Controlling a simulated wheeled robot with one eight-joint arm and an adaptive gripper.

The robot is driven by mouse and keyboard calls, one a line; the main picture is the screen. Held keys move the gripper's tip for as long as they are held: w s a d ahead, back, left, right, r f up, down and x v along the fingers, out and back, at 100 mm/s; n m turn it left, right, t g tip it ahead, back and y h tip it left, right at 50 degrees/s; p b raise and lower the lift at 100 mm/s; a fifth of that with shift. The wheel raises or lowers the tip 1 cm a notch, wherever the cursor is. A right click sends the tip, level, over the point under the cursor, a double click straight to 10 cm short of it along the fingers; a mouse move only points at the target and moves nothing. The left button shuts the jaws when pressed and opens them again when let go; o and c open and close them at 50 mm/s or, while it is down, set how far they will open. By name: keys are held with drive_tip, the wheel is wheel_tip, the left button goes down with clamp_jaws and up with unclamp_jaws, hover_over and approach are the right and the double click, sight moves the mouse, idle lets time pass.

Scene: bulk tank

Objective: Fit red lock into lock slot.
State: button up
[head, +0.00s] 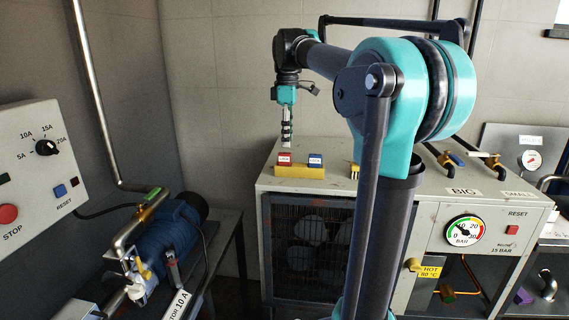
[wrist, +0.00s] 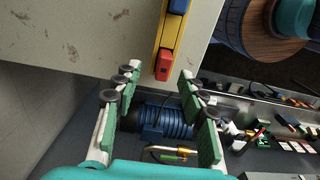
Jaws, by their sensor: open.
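The red lock (head: 285,158) stands in the left end of a yellow holder (head: 299,172) on top of the grey cabinet. A blue lock (head: 315,159) stands to its right. In the wrist view the red lock (wrist: 165,66) is at the near end of the holder, just beyond and between the fingertips. My gripper (head: 287,138) points down above the red lock. In the wrist view its two green-padded fingers (wrist: 157,82) are spread, with nothing between them. I cannot tell which part is the lock slot.
A blue motor pump (head: 170,240) with pipes and a green-handled valve sits at lower left. A control panel (head: 35,165) hangs on the left wall. A small yellow piece (head: 355,170) and several valve levers stand on the cabinet. My arm hides part of the cabinet.

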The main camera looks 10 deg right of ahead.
sight(287, 153)
drive_tip(key=shift+s+a+f, duration=0.1)
drive_tip(key=shift+s+f, duration=0.05)
drive_tip(key=shift+f, duration=1.45)
drive_tip(key=shift+s+a+f, duration=0.1)
drive_tip(key=shift+s+f, duration=0.05)
drive_tip(key=shift+f, duration=1.4)
clamp_jaws()
